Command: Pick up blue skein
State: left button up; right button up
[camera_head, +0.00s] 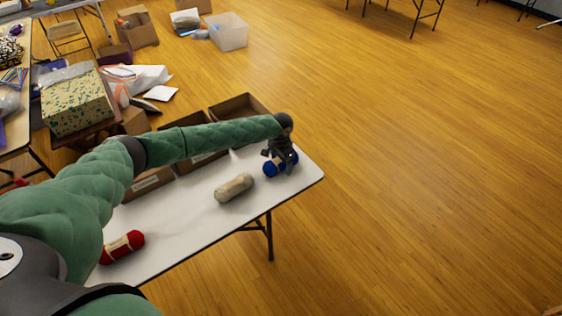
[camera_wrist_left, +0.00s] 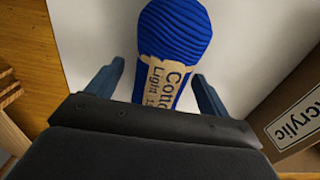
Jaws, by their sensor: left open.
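The blue skein (camera_head: 271,170) lies near the far right end of the white table (camera_head: 200,207), partly covered by my gripper. My left gripper (camera_head: 280,163) is over it, pointing down. In the left wrist view the blue skein (camera_wrist_left: 178,38), with a tan paper label, lies between the two spread fingers of my left gripper (camera_wrist_left: 155,85). The fingers are open, one on each side of the skein, with a gap visible on the left side. Whether they reach down to its level is hard to tell. My right gripper is not in view.
A beige skein (camera_head: 234,187) and a red skein (camera_head: 122,247) lie on the same table. Open cardboard boxes (camera_head: 238,106) line its back edge; one labelled Acrylic (camera_wrist_left: 296,122) is close to my gripper in the wrist view. Wooden floor is clear to the right.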

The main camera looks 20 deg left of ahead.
pick_arm(q)
jog(key=shift+f, duration=0.15)
jog(key=c, duration=0.9)
jog(key=shift+c, duration=0.9)
